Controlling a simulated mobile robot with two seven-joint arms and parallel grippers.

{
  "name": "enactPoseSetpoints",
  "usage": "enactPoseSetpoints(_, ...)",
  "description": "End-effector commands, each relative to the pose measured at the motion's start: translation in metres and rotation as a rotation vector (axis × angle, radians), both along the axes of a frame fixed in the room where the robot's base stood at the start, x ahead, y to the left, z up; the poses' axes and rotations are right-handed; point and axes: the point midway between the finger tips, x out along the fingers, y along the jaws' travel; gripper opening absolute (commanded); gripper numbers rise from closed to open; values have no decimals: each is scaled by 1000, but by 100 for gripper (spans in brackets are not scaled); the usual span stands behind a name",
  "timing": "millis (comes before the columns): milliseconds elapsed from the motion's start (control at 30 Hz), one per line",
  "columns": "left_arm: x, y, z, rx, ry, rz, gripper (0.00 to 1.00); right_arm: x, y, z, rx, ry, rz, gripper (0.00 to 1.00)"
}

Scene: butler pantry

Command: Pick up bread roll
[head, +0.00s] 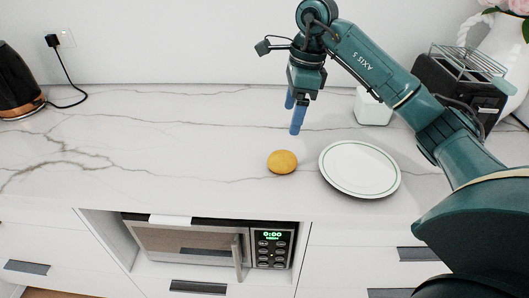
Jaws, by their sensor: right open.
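A golden-brown bread roll (282,161) lies on the white marble counter (190,140), just left of a white plate. My right gripper (294,116) is above and behind the roll in the head view, with its blue fingers pointing down. It is open and empty, apart from the roll. My left gripper is not in view.
The white plate (359,169) with a green ring is empty. A pale canister (372,108) and a black toaster (455,88) stand behind my right arm. A dark kettle (17,82) is at far left. A microwave (190,246) sits below the counter. The counter's left middle is clear.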

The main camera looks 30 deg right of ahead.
Motion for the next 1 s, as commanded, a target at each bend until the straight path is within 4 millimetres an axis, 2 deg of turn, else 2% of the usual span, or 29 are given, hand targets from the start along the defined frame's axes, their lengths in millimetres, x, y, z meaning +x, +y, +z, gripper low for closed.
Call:
enactPoseSetpoints(333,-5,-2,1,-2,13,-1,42,3,8,-60,-1,6,2,79)
enactPoseSetpoints(600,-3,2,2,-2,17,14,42,5,11,-81,0,4,-1,79)
enactPoseSetpoints(900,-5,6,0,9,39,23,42,8,18,-122,0,5,0,79)
enactPoseSetpoints(1000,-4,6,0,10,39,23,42,8,18,-127,0,1,0,79)
